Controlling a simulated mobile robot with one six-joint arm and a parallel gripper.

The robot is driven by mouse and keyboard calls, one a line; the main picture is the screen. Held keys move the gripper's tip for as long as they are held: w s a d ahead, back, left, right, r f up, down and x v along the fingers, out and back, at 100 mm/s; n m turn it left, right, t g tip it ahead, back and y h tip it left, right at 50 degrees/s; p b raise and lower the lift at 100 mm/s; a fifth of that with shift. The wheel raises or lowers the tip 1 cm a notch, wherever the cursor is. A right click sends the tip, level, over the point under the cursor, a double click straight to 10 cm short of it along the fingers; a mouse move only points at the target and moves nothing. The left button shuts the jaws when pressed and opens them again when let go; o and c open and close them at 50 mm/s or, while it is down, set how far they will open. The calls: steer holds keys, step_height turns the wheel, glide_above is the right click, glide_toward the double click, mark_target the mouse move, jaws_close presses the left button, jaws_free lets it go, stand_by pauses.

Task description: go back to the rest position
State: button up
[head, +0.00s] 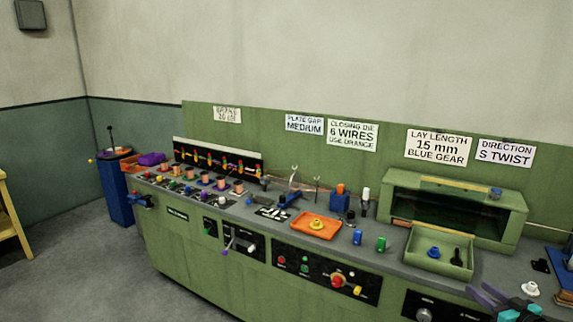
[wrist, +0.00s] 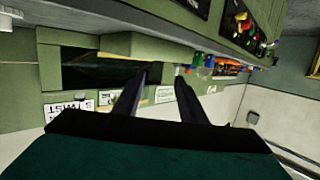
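My gripper (head: 484,292) shows at the lower right edge of the head view, in front of the green console (head: 190,245). In the wrist view my gripper (wrist: 161,78) has its two dark fingers apart, with nothing held between them. The wrist picture is turned over, so the console is at the top and the wall signs hang below. Most of my arm is outside the head view.
An open-front green cabinet (head: 455,208) and a green tray (head: 425,262) stand near my gripper. An orange tray (head: 316,229), coloured spools and small tools crowd the console top. Floor (head: 75,265) at the left is clear, beside a blue stand (head: 117,195).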

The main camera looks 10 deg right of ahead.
steer(key=w+a+f+y, duration=0.2)
steer(key=w+a+f, duration=0.25)
steer(key=a, duration=0.55)
steer(key=w+a+f+n+y, duration=0.15)
steer(key=w+a+f, duration=0.35)
steer(key=a, duration=0.5)
steer(key=w+a+f+y, duration=0.3)
steer(key=w+a, duration=0.4)
steer(key=a, duration=0.4)
steer(key=a+f+m+g+h, duration=0.2)
steer(key=a+f+m+h, duration=0.25)
steer(key=a+f, duration=0.95)
steer(key=s+a+f+g+h, duration=0.2)
steer(key=s+f+g, duration=0.2)
steer(key=s+f, duration=0.45)
steer(key=s+a+f+g+h, duration=0.2)
steer(key=s+f+g, duration=0.2)
steer(key=s+f, duration=0.45)
steer(key=s+a+n+g+y, duration=0.2)
steer(key=s+g, duration=0.9)
steer(key=s, duration=1.4)
steer(key=shift+a+f+n, duration=0.3)
steer(key=shift+a+n, duration=0.3)
steer(key=shift+a, duration=0.4)
